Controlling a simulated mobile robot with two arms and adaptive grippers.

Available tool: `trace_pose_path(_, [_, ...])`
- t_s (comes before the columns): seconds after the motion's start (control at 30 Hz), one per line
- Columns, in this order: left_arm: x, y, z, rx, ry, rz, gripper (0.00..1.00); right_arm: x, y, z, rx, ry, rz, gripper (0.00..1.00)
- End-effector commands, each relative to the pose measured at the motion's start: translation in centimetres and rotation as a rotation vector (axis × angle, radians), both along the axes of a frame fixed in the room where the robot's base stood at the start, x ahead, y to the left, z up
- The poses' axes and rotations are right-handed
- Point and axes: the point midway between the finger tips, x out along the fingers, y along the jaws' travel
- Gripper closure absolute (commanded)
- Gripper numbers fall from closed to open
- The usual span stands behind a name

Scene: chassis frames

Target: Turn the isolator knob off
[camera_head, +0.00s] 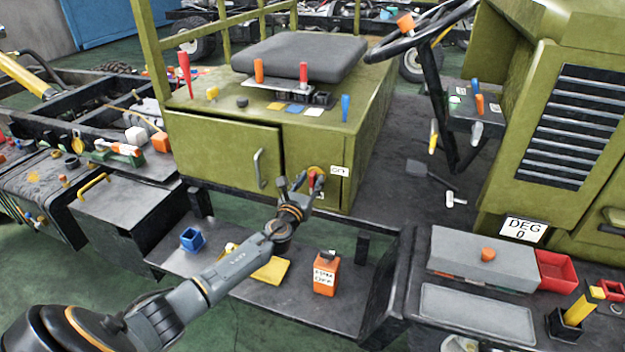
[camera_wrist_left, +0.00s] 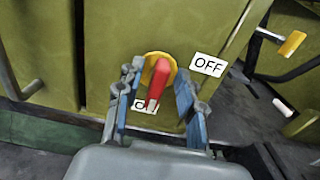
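The isolator knob is a red handle (camera_wrist_left: 158,84) on a yellow round plate, on the front of the olive green cabinet. Its handle points down, over a partly covered white label (camera_wrist_left: 139,105) that seems to read ON. A white OFF label (camera_wrist_left: 208,64) sits to the right of the plate. In the head view the knob (camera_head: 313,180) is partly hidden by my left gripper (camera_head: 299,186). In the left wrist view my left gripper (camera_wrist_left: 156,76) is open, with one finger on each side of the red handle. Gaps show between the fingers and the handle. My right gripper is not in view.
A cabinet door with a grey handle (camera_head: 259,168) is left of the knob. A black shelf below holds a blue cup (camera_head: 192,239), a yellow piece (camera_head: 272,270) and an orange labelled block (camera_head: 326,274). A pedal (camera_head: 430,172) and steering wheel stand to the right.

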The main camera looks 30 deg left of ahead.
Motion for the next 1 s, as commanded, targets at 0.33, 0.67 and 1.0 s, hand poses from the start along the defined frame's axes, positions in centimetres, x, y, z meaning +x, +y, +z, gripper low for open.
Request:
trace_pose_path(0.33, [1.6, 0.3, 0.0, -0.002, 0.001, -0.001, 0.62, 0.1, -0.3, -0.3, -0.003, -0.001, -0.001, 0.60])
trace_pose_path(0.67, [1.6, 0.4, 0.0, -0.001, 0.001, 0.000, 0.99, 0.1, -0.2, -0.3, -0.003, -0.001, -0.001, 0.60])
trace_pose_path(1.0, [1.5, 0.4, -0.1, -0.020, -0.004, 0.000, 1.00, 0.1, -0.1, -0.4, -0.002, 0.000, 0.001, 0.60])
